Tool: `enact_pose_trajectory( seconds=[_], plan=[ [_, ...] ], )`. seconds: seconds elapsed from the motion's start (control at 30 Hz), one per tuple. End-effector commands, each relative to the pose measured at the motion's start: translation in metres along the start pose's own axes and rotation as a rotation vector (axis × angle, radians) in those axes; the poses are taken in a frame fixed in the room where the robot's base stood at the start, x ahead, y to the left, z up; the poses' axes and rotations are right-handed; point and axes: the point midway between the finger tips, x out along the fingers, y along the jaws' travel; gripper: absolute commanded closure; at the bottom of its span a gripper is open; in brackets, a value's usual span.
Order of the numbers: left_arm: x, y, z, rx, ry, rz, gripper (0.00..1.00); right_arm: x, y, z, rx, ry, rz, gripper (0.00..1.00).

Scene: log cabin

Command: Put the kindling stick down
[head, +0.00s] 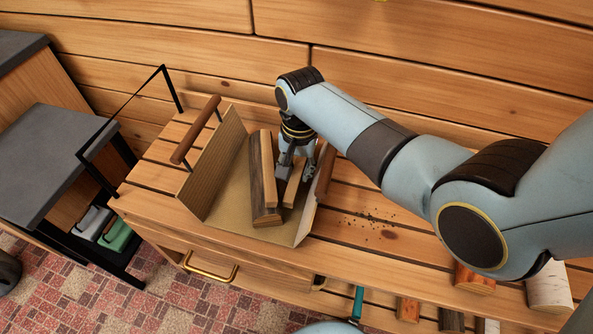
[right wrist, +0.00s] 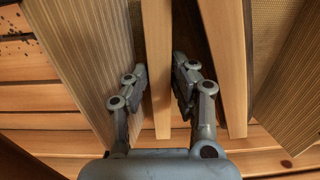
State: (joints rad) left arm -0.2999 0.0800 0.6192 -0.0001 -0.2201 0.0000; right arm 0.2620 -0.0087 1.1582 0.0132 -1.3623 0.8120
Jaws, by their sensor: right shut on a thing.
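The kindling stick (head: 294,186) is a pale, straight wooden strip inside an open wooden carrier (head: 209,167) on the slatted bench. My right gripper (head: 289,172) points down into the carrier, shut on this stick. In the right wrist view the stick (right wrist: 157,60) runs between the two fingers (right wrist: 160,85). Its lower end is hard to make out, so I cannot tell whether it touches the carrier floor. Another pale stick (head: 267,168) and a darker split piece (head: 257,190) lie beside it to the left. My left gripper is not in view.
The carrier has slanting side walls and a brown handle bar (head: 195,130) on its left. Dark crumbs (head: 381,218) lie on the bench to its right. A grey-topped stand (head: 50,160) is at the left. Several logs, one of them pale (head: 548,287), sit at lower right.

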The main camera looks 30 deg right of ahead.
Motion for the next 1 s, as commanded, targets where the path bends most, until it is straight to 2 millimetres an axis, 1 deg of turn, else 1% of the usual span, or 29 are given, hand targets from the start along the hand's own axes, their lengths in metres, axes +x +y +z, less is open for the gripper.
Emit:
enact_pose_trajectory(
  seconds=[0.2, 0.6, 0.7, 0.73, 0.87, 0.9, 1.0],
  plan=[
    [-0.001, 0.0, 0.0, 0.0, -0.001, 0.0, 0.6, -0.001, -0.001, -0.001, 0.0, 0.002, -0.002, 1.0],
    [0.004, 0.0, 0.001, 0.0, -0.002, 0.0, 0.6, 0.011, 0.0, -0.001, 0.0, 0.002, -0.001, 1.0],
    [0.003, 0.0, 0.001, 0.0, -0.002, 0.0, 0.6, 0.01, 0.0, -0.001, 0.0, 0.002, -0.002, 1.0],
    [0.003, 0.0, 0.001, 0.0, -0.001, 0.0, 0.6, 0.01, 0.0, -0.001, 0.0, 0.002, -0.002, 0.73],
    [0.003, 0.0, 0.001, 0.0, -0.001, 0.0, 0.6, 0.01, 0.0, -0.001, 0.0, 0.002, -0.002, 0.56],
    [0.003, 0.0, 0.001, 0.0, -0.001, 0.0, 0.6, 0.01, 0.0, -0.001, 0.0, 0.002, -0.002, 0.54],
    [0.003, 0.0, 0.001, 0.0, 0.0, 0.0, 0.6, 0.01, 0.0, -0.001, 0.0, 0.002, -0.002, 0.54]
  ],
)
